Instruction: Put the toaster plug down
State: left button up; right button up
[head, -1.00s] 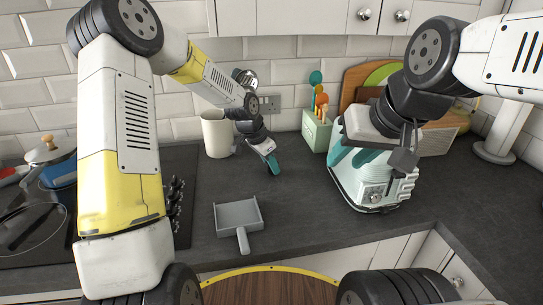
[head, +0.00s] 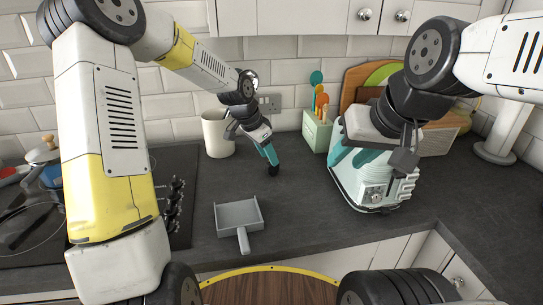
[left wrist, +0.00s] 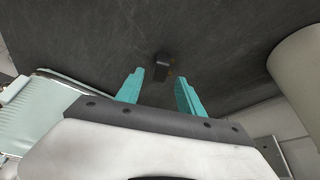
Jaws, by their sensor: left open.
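The black toaster plug (head: 273,171) lies on the slate worktop, just below the tips of my left gripper (head: 270,156). In the left wrist view the plug (left wrist: 162,66) lies on the dark surface just beyond and between the two teal fingertips (left wrist: 160,76), which are apart with nothing between them. The mint toaster (head: 372,185) stands to the right. Its edge also shows at the left of the left wrist view (left wrist: 40,115). My right gripper (head: 354,156) is at the toaster's upper left side with its teal fingers apart. No cord can be made out.
A cream mug (head: 216,136) stands left of my left gripper. A grey dustpan (head: 238,215) lies in front. A green utensil holder (head: 316,132) stands behind, near a wall socket (head: 270,104). The hob (head: 160,215) is at the left. Open worktop surrounds the plug.

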pick_arm(q)
jog(key=s+a+r+n+t+y, duration=0.1)
jog(key=s+a+r+n, duration=0.3)
jog(key=s+r, duration=0.45)
jog(key=s+a+r+n+t+y, duration=0.1)
jog(key=s+a+r+n, duration=0.1)
jog(key=s+a+r, duration=0.55)
jog(key=s+a+r+n+t, duration=0.1)
jog(key=s+n, duration=0.3)
jog(key=s, duration=0.8)
jog(key=shift+s+a+n+t, duration=0.15)
jog(key=shift+n+t, duration=0.15)
jog(key=shift+r, duration=0.15)
